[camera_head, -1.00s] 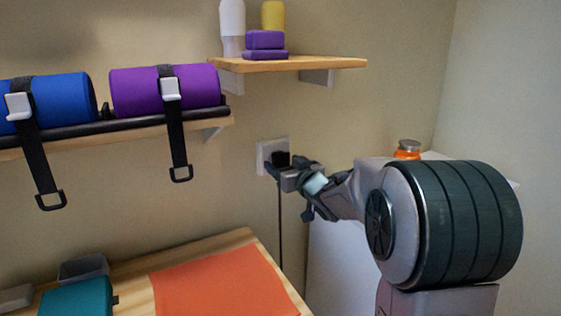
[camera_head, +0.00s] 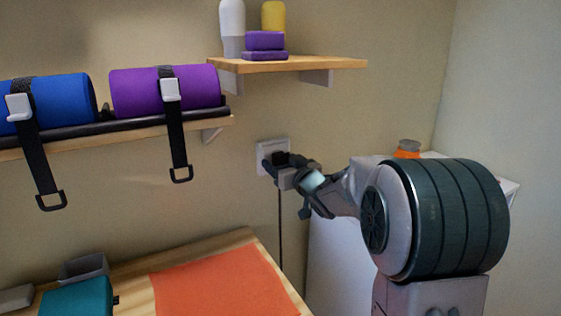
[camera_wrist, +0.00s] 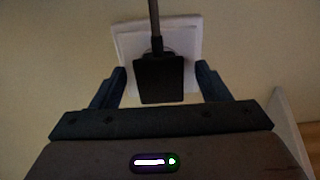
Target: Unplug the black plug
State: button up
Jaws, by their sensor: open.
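The black plug (camera_wrist: 160,78) sits at the white wall socket (camera_wrist: 128,42), with its cord rising from it in the wrist view. In the head view the plug (camera_head: 282,158) is partly hidden by my gripper, and the socket (camera_head: 264,146) shows behind it. The dark cord (camera_head: 280,225) hangs down the wall. My gripper (camera_wrist: 160,84) is open, with one finger on each side of the plug. Gaps show between the fingers and the plug in the wrist view.
A wooden shelf (camera_head: 290,64) with bottles and purple blocks is above the socket. Strapped blue (camera_head: 60,98) and purple (camera_head: 190,88) rolls lie on a rack to the left. Below is a wooden table (camera_head: 135,272) with an orange mat (camera_head: 225,285). A white cabinet (camera_head: 335,255) stands beneath my arm.

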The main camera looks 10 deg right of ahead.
aim_at(283, 163)
dwell(0.3)
jog(key=c, duration=1.4)
jog(key=shift+v, duration=3)
